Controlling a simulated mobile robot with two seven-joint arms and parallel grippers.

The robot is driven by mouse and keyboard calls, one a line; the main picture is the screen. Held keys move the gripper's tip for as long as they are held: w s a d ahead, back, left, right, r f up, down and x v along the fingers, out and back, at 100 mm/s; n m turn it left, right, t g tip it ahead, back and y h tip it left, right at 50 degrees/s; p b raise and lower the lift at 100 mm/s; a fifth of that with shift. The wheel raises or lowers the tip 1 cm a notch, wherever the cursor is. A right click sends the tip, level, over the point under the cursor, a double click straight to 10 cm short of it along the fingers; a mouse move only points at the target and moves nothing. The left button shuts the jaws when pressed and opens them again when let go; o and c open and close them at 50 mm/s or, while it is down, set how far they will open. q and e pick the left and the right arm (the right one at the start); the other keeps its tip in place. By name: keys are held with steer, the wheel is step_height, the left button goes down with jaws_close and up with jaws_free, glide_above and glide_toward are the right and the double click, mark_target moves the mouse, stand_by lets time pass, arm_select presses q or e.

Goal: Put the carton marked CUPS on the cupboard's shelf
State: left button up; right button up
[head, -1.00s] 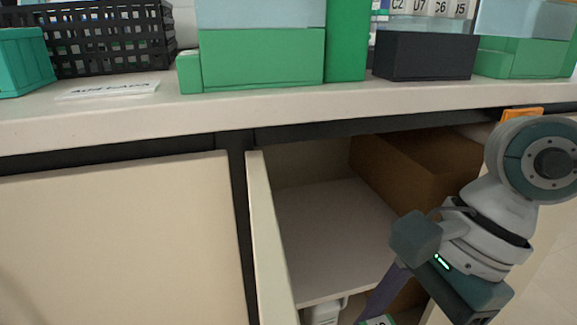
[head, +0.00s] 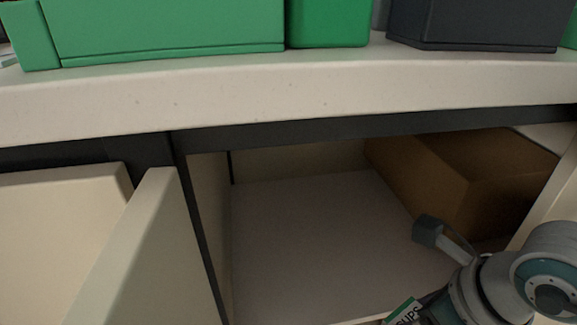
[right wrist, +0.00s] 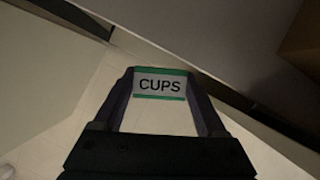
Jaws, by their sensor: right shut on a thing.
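The carton marked CUPS (right wrist: 160,118) is white with green bands and a black-lettered label. It is between the fingers of my right gripper (right wrist: 160,92), which is shut on it. In the head view only a corner of the carton (head: 403,312) shows at the bottom edge, in front of the shelf; the rest is cut off. The cupboard's shelf (head: 310,235) is pale and bare on its left and middle. My right wrist is at the lower right of the head view, at the cupboard opening. My left gripper is not in view.
A brown box (head: 475,180) stands on the shelf's right side. An open cupboard door (head: 140,245) juts out at the left. The countertop (head: 240,100) overhangs the opening, with green boxes (head: 165,28) and a dark box (head: 475,25) on top.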

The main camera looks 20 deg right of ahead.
steer(key=b, duration=0.3)
glide_above(347, 289)
steer(key=s, duration=0.2)
steer(key=shift+w+d, duration=0.1)
steer(key=shift+w, duration=0.05)
steer(key=shift+w+f, duration=0.15)
steer(key=shift+f, duration=0.2)
step_height(347, 289, down, 3)
steer(key=shift+r+b, duration=0.1)
steer(key=shift+b, duration=0.95)
steer(key=o, duration=1.3)
steer(key=shift+c, duration=0.2)
